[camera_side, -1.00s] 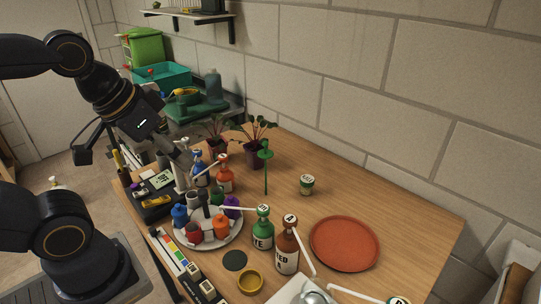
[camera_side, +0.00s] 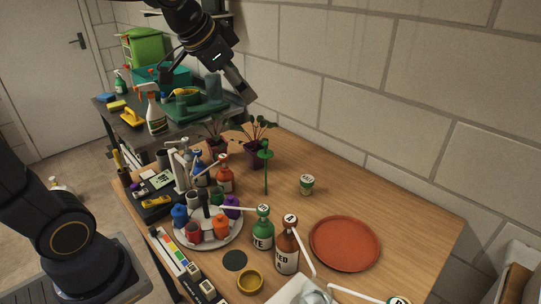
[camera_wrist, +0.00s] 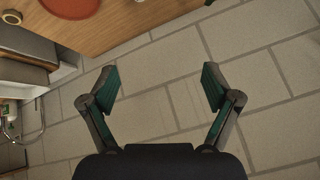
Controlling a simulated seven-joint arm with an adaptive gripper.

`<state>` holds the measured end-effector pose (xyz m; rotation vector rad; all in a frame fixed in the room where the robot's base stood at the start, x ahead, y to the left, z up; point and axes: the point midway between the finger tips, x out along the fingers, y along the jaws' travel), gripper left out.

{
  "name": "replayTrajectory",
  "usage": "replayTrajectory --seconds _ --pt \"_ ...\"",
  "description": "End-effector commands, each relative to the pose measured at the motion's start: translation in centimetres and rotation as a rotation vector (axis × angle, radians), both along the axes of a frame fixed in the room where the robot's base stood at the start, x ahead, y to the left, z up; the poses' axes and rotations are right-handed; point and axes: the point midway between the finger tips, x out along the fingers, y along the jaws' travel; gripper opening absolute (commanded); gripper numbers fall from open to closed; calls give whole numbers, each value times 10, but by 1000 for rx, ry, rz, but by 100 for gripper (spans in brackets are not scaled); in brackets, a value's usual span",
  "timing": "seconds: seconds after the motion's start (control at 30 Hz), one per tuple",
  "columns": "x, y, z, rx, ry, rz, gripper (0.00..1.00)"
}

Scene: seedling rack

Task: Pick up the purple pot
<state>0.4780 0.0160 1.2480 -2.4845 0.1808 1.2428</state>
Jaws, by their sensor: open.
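The purple pot (camera_side: 232,206) sits at the right rear of a round white rack (camera_side: 207,244) among several small coloured pots, including blue (camera_side: 180,215), red (camera_side: 194,232) and orange (camera_side: 221,228) ones. Part of the purple pot is hidden by its neighbours. My gripper (camera_side: 243,92) is high above the back of the table, far from the purple pot. The purple pot does not show in the wrist view.
Green (camera_side: 263,232) and brown (camera_side: 287,248) pump bottles stand right of the rack. Orange (camera_side: 224,178) and blue (camera_side: 199,172) spray bottles and potted plants (camera_side: 256,150) stand behind it. A terracotta saucer (camera_side: 345,243) lies right. The table's right rear is clear.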

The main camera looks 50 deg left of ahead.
Motion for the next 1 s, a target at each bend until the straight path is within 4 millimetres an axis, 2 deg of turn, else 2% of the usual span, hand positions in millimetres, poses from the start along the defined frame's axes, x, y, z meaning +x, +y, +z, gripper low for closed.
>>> replayTrajectory --seconds 0.03,0.1,0.2,0.3,0.43,0.5,0.6,0.77,1.0 --pt "29 14 -9 6 22 2 88" --pt "66 35 -24 11 42 -1 88" --pt "111 73 -59 -10 78 15 88" --pt "141 115 -104 -58 119 55 88" --pt "152 161 -164 -139 179 129 88" --pt "149 177 -191 -174 210 162 88" --pt "139 191 -218 -210 251 195 88" --pt "140 198 -239 -218 259 213 88" --pt "162 195 -292 -217 261 212 88"
